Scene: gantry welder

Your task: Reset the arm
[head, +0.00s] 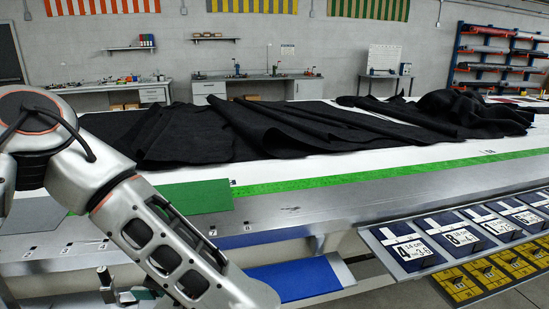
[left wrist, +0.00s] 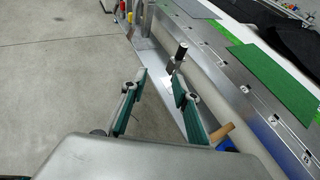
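My left arm (head: 140,215) comes in from the left in the head view and slopes down across the table's front edge; its gripper is out of that picture. In the left wrist view my left gripper (left wrist: 159,79) is open, its two green-grey fingers apart and nothing held between them. It hangs over the floor beside the long table's front edge. A black-handled tool (left wrist: 180,54) shows just beyond the right finger; whether they touch I cannot tell. My right gripper shows in neither view.
The long table (head: 300,208) carries black fabric (head: 290,130) and a green sheet (head: 196,197). A panel of numbered blue blocks (head: 408,246) juts out at the right. More tools (left wrist: 130,12) stand along the edge. The grey floor (left wrist: 55,60) at the left is clear.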

